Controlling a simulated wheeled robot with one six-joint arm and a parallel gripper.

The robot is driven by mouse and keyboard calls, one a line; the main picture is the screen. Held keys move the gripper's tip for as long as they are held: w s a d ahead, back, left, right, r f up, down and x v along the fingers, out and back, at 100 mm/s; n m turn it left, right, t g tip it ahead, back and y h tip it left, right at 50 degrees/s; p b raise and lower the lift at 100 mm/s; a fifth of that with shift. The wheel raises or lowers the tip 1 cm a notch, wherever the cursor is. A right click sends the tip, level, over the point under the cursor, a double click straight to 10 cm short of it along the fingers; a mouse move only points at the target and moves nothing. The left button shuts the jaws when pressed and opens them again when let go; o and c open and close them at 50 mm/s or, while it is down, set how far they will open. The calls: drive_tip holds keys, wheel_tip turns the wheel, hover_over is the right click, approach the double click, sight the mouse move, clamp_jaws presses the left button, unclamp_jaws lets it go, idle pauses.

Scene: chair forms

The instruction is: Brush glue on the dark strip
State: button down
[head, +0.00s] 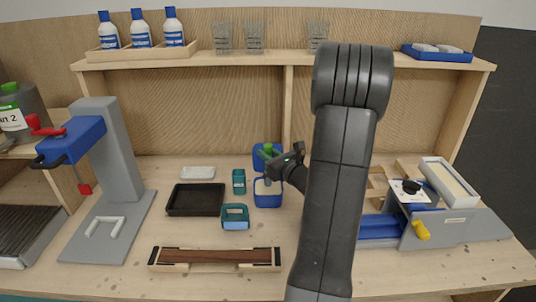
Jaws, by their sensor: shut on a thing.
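The dark strip (213,257) is a long brown piece lying level on a pale wooden form with black ends, at the front of the bench. My gripper (272,161) is at the blue holder behind the strip, well above and right of it. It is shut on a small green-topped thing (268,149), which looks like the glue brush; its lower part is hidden. The blue holder (268,200) stands just below my gripper. I cannot tell whether the brush is inside the holder or just above it.
A black tray (195,200), a white dish (198,173), a small green box (239,181) and a teal-handled block (235,217) stand left of the holder. A grey and blue press (110,160) is at left. A blue and grey machine (420,218) is at right.

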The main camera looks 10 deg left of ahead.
sight(268, 145)
drive_tip(key=shift+f+b, duration=0.6)
drive_tip(key=shift+b, duration=0.1)
idle(1.6)
drive_tip(key=shift+r+p, duration=2.35)
drive_tip(key=shift+r, duration=1.3)
drive_tip(key=shift+f, duration=0.1)
